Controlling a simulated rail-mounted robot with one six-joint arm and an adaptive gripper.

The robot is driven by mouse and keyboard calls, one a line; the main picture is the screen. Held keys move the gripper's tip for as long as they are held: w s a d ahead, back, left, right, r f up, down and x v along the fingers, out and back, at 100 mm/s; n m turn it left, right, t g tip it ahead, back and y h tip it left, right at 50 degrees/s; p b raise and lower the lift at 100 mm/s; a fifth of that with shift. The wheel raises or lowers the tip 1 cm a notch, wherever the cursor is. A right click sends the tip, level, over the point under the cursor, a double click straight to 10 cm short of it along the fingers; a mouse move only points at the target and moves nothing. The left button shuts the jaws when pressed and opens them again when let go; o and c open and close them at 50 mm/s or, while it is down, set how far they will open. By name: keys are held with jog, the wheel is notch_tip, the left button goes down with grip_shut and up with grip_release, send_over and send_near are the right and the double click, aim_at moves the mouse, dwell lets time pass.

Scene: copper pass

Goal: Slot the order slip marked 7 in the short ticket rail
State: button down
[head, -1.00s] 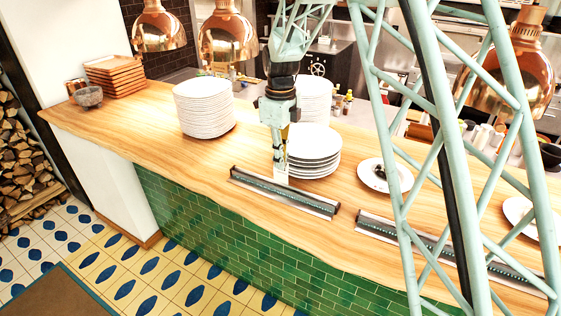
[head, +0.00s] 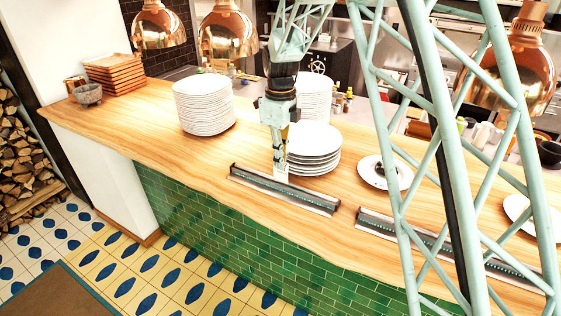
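The short ticket rail (head: 310,201), a dark strip with a pale metal edge, lies near the front edge of the wooden counter. My gripper (head: 279,152) points straight down over the left half of this rail. It looks shut on a small white order slip (head: 281,171), which hangs upright below the fingers. The slip's lower edge is at the rail; I cannot tell whether it is in the slot or just behind or above it. The number on the slip is not readable. The longer ticket rail (head: 376,224) lies to the right, partly hidden behind my pale green lattice structure.
A low plate stack (head: 314,146) stands close right of my gripper, and a taller plate stack (head: 204,106) stands to the left. A plate with dark food (head: 371,176) is farther right. Copper lamps (head: 228,38) hang above the counter (head: 150,130), whose left part is mostly clear.

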jog(key=shift+f+b, duration=0.5)
jog(key=shift+f, duration=0.55)
dwell(1.8)
jog(key=c, duration=2.4)
grip_release()
jog(key=shift+o, duration=0.2)
jog(key=shift+r, duration=0.25)
jog(key=shift+r+p, duration=1.55)
jog(key=shift+r, duration=1.2)
